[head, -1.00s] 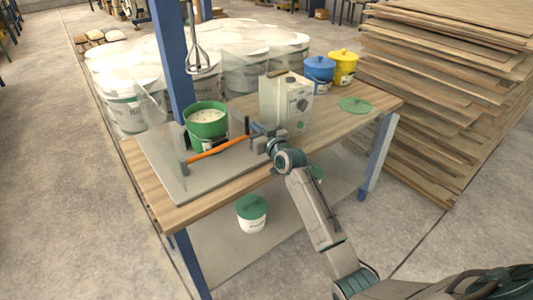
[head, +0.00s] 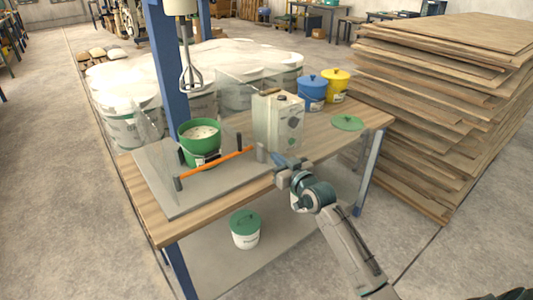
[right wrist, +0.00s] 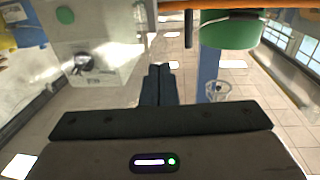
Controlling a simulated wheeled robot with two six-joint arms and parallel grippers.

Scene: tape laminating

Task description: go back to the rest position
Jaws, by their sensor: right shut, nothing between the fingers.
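My right gripper (head: 278,162) is at the front edge of the wooden workbench (head: 222,193), to the right of the orange bar (head: 215,164). Its fingers are shut and empty, and they also show together in the right wrist view (right wrist: 157,84). The gripper is apart from the orange bar, which runs across the front of the open green bucket (head: 201,143). The bucket holds pale material. The bar also crosses the top of the right wrist view (right wrist: 215,4). My left gripper is not in view.
A blue bucket (head: 312,93), a yellow bucket (head: 335,85) and a green lid (head: 347,123) are farther right. A mixer whisk (head: 190,75) hangs above the green bucket. Stacked boards (head: 430,110) stand right.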

